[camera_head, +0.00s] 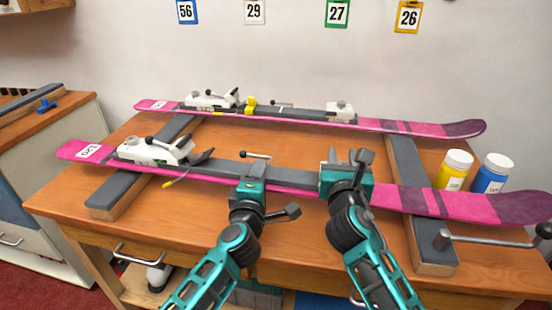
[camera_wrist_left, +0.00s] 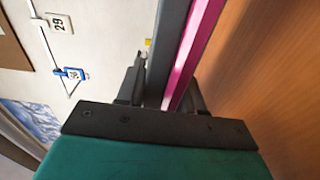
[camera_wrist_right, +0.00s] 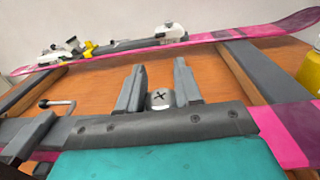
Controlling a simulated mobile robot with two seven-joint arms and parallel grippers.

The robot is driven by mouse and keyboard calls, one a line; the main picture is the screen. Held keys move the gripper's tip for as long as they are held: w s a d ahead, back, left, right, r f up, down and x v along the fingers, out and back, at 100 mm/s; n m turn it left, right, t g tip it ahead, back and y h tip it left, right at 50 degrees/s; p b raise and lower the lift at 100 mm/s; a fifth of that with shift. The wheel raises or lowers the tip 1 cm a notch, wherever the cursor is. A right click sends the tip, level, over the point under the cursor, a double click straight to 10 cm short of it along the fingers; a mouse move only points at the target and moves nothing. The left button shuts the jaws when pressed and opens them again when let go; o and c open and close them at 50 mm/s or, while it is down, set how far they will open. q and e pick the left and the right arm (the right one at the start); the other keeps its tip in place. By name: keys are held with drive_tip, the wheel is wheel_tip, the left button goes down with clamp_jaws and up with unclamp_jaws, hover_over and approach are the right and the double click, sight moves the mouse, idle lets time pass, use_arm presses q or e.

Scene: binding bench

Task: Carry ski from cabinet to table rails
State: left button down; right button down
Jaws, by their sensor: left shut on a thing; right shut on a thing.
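A pink ski (camera_head: 465,206) with a grey plate, white binding and "120" tag lies across the near part of the table (camera_head: 300,230). It crosses the left rail (camera_head: 118,197) and right rail (camera_head: 430,235); I cannot tell whether it touches them. My left gripper (camera_head: 252,183) is shut on its middle; the left wrist view shows the ski (camera_wrist_left: 186,55) between the fingers (camera_wrist_left: 162,90). My right gripper (camera_head: 345,178) is shut on it further right, at the binding's rear part. In the right wrist view, a round metal piece (camera_wrist_right: 160,99) sits between the fingers (camera_wrist_right: 158,85).
A second pink ski (camera_head: 415,127) lies across the rails at the back. Yellow (camera_head: 453,172) and blue (camera_head: 491,174) bottles stand at the right. A metal crank handle (camera_head: 490,239) is at the front right. A cabinet (camera_head: 45,150) stands at the left.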

use_arm(q)
drive_tip(key=shift+d+r+h+b, duration=0.15)
drive_tip(key=shift+d+h+b, duration=0.15)
drive_tip(key=shift+d+b, duration=0.15)
use_arm(e)
drive_tip(key=shift+s+a+f, duration=0.1)
drive_tip(key=shift+a+f, duration=0.25)
drive_tip(key=shift+f, duration=0.5)
use_arm(q)
drive_tip(key=c, duration=1)
unclamp_jaws()
drive_tip(key=shift+c, duration=0.2)
use_arm(e)
drive_tip(key=c, duration=1.1)
unclamp_jaws()
use_arm(q)
drive_tip(key=shift+o, duration=1.4)
drive_tip(key=shift+a, duration=0.1)
use_arm(e)
drive_tip(key=o, duration=0.3)
drive_tip(key=shift+d+r, duration=0.1)
drive_tip(key=shift+r, duration=0.05)
use_arm(q)
drive_tip(key=shift+o, duration=0.2)
use_arm(e)
drive_tip(key=shift+o, duration=0.2)
drive_tip(key=shift+d+r, duration=0.1)
use_arm(q)
drive_tip(key=shift+a, duration=0.1)
